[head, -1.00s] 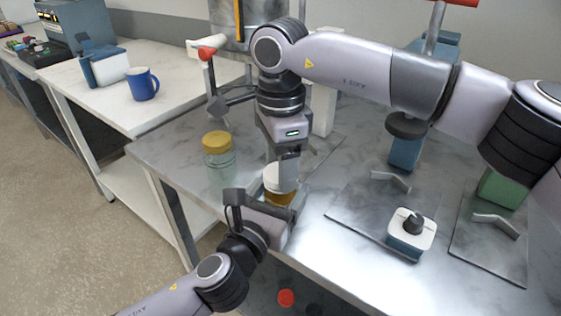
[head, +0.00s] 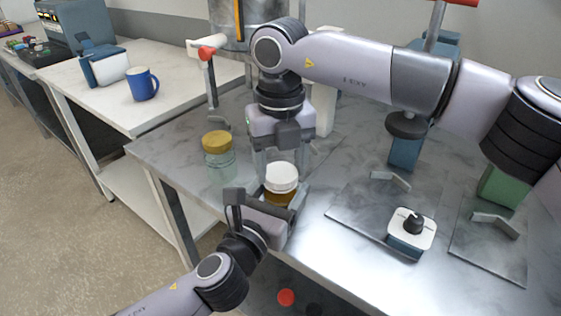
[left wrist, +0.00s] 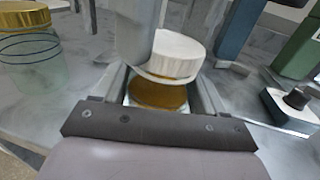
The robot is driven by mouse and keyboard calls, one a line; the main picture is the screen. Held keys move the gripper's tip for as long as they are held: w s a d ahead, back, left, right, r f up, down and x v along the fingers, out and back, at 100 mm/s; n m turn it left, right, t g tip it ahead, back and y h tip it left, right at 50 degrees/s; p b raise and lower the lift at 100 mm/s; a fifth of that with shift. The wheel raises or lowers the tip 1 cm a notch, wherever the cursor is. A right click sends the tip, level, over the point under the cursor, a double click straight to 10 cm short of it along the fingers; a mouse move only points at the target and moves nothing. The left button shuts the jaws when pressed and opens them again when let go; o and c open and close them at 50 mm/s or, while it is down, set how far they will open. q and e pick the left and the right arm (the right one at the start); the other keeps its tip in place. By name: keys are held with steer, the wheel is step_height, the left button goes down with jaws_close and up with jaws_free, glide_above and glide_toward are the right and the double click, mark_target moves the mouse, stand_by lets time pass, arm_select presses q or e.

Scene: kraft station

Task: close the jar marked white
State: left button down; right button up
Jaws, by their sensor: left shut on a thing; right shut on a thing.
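The jar (head: 280,198) has amber contents and stands at the front edge of the grey table. My left gripper (head: 268,208) is shut around its body; in the left wrist view the jar (left wrist: 158,97) sits between the two fingers. A white lid (head: 282,178) is at the jar's mouth. My right gripper (head: 281,170) is above the jar, pointing down, shut on the lid. In the left wrist view the lid (left wrist: 177,55) looks slightly tilted, and a right finger covers its left side. I cannot tell how far the lid is seated.
A second jar, clear with a gold lid (head: 215,141), stands just left of my right gripper. A white and blue box with a black knob (head: 412,228) lies to the right. A blue mug (head: 142,84) is on the white side table. A red button (head: 286,297) shows below the table edge.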

arm_select(q)
steer(key=shift+f, duration=0.1)
arm_select(e)
steer(key=m, duration=0.9)
steer(key=shift+m, duration=0.3)
steer(key=m, duration=0.4)
steer(key=shift+m, duration=0.3)
steer(key=m, duration=0.5)
steer(key=o, duration=1.2)
steer(key=shift+r, duration=0.1)
step_height(320, 180, up, 12)
steer(key=shift+f, duration=0.1)
